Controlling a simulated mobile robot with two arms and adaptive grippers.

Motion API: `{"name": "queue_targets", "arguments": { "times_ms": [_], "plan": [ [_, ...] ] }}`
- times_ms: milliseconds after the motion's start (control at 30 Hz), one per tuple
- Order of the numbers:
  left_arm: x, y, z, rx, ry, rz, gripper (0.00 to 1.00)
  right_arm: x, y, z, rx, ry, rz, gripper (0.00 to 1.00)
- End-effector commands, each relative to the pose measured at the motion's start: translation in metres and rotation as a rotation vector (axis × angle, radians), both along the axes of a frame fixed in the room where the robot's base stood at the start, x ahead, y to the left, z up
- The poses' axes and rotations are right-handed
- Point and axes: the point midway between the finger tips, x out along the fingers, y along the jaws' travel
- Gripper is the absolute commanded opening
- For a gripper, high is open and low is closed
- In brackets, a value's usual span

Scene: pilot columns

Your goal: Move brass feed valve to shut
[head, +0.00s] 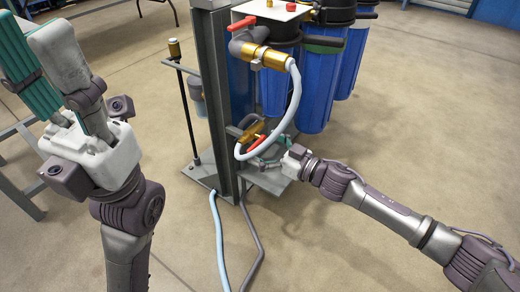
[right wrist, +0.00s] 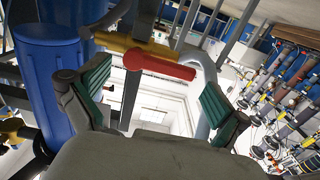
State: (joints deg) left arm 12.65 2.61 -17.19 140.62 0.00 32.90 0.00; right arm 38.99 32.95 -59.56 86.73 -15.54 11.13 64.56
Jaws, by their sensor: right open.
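A low brass valve (head: 256,130) with a red lever (head: 256,143) sits on the column of the blue filter stand, partly behind a pale hose. In the right wrist view the red lever (right wrist: 160,66) lies crosswise ahead of my right gripper (right wrist: 152,88), between its spread teal-padded fingers; contact is not clear. The brass body (right wrist: 115,41) is left of the lever. My right gripper (head: 266,152) is open beside this valve in the head view. An upper brass fitting (head: 268,57) has another red handle (head: 243,23). My left gripper (head: 32,35) is raised at the far left, open and empty.
Blue filter housings (head: 317,80) stand behind the grey column (head: 217,110). The pale hose (head: 292,105) loops beside the low valve. A black post (head: 188,115) stands left of the column. Two hoses (head: 221,250) run along the floor.

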Motion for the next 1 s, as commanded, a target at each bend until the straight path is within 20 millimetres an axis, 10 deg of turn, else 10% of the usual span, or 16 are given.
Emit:
{"name": "queue_targets", "arguments": {
  "times_ms": [433,767,1000],
  "plan": [
    [-0.0026,-0.0006,0.0029,0.001,-0.016,0.001,0.4,0.0067,0.0095,0.0003,-0.001,0.0,0.0,1.0],
    [-0.0026,-0.0007,0.0028,0.002,-0.016,0.001,0.4,0.0065,0.0093,0.0003,0.0,0.0,0.0,0.45],
    [-0.0028,-0.0007,0.0049,0.001,-0.018,0.0,0.4,0.0064,0.0093,0.0003,-0.011,-0.015,0.0,0.44]
  ]
}}
